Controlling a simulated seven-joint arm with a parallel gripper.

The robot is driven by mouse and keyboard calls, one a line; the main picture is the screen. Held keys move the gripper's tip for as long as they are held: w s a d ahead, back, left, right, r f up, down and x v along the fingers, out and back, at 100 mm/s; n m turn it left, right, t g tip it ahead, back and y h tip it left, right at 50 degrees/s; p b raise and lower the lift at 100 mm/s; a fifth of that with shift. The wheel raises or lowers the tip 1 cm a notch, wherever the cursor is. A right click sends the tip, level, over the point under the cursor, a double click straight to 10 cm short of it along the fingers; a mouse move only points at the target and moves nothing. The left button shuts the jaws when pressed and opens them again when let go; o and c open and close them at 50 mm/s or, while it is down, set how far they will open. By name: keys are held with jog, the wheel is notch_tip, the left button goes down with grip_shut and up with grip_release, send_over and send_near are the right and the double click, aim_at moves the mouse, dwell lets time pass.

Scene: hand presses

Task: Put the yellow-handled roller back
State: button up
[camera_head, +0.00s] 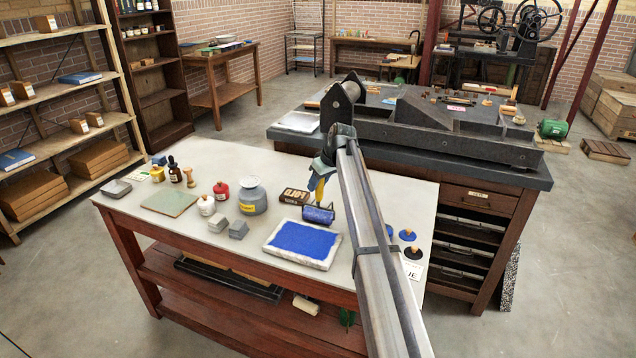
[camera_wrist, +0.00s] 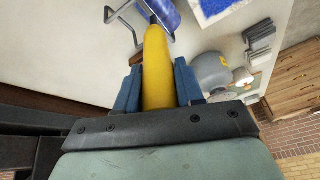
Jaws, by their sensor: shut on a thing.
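The roller has a yellow handle (camera_wrist: 157,70) and a blue drum in a metal frame. My gripper (camera_wrist: 157,88) is shut on the yellow handle, with one blue finger on each side of it. I cannot tell whether the drum touches the table.
Red and white bottles stand further left. Several dark round pieces (camera_head: 408,235) lie to the right of my arm. The table's left part holds a greenish plate (camera_head: 169,201).

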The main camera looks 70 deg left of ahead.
jog(key=shift+f, duration=0.3)
dwell(0.5)
jog(key=o, duration=1.1)
jog(key=shift+o, duration=0.7)
jog(key=o, duration=0.5)
jog(key=shift+r, duration=0.15)
jog(key=shift+r, duration=3.85)
